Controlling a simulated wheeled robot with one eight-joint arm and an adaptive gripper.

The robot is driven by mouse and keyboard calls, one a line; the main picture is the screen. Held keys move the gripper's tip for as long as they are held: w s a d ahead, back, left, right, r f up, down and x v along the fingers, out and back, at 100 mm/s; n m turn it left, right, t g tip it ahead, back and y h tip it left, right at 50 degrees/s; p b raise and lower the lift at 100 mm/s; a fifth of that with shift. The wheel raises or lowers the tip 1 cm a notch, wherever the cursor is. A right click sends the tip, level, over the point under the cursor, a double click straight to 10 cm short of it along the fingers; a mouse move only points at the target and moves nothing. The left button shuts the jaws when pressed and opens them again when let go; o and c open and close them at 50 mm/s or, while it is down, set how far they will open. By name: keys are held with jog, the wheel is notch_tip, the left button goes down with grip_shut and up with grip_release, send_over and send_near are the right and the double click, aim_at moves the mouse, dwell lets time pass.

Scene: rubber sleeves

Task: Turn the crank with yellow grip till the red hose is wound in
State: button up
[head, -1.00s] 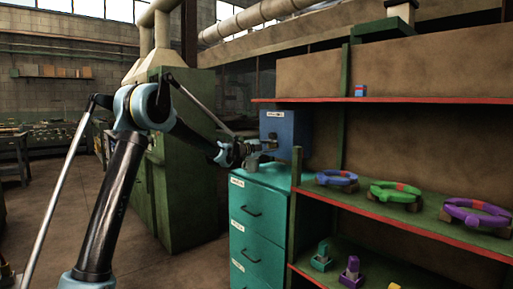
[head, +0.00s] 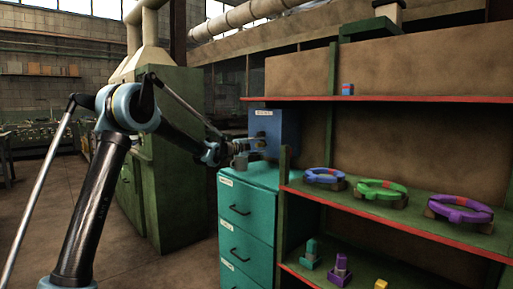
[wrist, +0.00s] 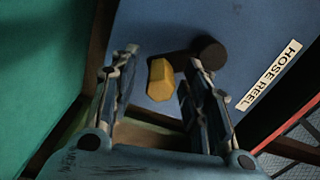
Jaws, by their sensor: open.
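The blue box labelled HOSE REEL (head: 288,132) stands on the teal drawer cabinet; its face also fills much of the wrist view (wrist: 240,25). The yellow grip (wrist: 160,80) shows in the wrist view between my fingers, with blue box face around it. A dark round knob (wrist: 208,53) is just right of the grip, by the right fingertip. My gripper (wrist: 163,60) is open, its fingers on either side of the yellow grip; contact is not clear. In the head view my gripper (head: 252,146) is in front of the box. I see no red hose.
A green shelf post (head: 282,190) is close on the right. Shelves there hold blue, green and purple rings (head: 460,211). A green machine (head: 175,150) stands to the left.

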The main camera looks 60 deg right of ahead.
jog(key=shift+w+a, duration=0.25)
jog(key=shift+a, duration=0.25)
jog(key=v, duration=1.1)
